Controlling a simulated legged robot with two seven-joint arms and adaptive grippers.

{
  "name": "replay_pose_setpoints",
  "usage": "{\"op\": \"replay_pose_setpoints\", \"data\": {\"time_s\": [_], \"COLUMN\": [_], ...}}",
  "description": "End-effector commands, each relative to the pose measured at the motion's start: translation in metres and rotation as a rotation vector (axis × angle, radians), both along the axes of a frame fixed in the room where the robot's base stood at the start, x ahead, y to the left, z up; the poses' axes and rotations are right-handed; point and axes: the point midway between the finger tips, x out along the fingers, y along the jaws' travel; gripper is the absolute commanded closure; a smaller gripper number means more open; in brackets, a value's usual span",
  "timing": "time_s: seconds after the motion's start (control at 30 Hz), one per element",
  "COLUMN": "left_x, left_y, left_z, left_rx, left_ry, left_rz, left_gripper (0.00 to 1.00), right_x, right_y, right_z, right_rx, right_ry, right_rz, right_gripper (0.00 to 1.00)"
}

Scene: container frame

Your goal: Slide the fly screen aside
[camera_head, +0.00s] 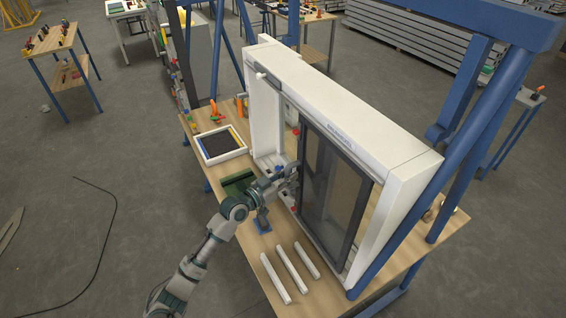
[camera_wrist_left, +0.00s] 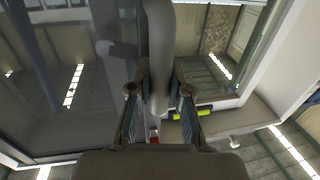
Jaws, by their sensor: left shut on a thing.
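The fly screen (camera_head: 333,188) is a dark-framed, see-through panel standing upright in the right part of a white frame (camera_head: 352,110). The frame's left part is open beside a white side post. My left gripper (camera_head: 293,172) is at the screen's left edge, about mid-height. In the left wrist view, its two fingers (camera_wrist_left: 159,88) close around a grey round handle bar (camera_wrist_left: 161,40), one on each side. A dark, reflective panel (camera_wrist_left: 60,90) lies left of the bar there. The exact finger contact is hard to see in the head view. My right gripper is not in view.
The frame stands on a wooden table (camera_head: 245,262). Several white bars (camera_head: 291,268) lie in front of it. A white-rimmed tray (camera_head: 201,147) and a green item (camera_head: 237,183) are to the left. Blue beams (camera_head: 470,150) stand close at the right.

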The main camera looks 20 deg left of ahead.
Motion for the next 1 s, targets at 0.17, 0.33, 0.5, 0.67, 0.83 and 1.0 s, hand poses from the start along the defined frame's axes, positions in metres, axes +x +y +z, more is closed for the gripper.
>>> {"op": "replay_pose_setpoints", "data": {"time_s": [0.17, 0.33, 0.5, 0.67, 0.83, 1.0], "left_x": [-0.012, -0.018, -0.021, -0.022, -0.022, -0.021], "left_y": [-0.012, -0.019, -0.023, -0.025, -0.026, -0.025], "left_z": [-0.003, -0.005, -0.006, -0.007, -0.008, -0.005], "left_rx": [0.003, 0.004, 0.003, 0.005, 0.005, 0.003], "left_ry": [0.011, 0.010, 0.012, 0.014, 0.014, 0.010], "left_rz": [0.000, 0.001, -0.001, -0.003, -0.005, -0.003], "left_gripper": [1.00, 1.00, 1.00, 1.00, 0.75, 0.56], "right_x": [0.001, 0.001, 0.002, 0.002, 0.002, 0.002], "right_y": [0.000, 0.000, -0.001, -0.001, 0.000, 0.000], "right_z": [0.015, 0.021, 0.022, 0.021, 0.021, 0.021], "right_rx": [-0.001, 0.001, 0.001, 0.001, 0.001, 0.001], "right_ry": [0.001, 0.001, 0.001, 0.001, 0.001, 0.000], "right_rz": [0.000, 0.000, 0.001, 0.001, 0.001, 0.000], "right_gripper": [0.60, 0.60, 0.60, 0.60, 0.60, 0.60]}}
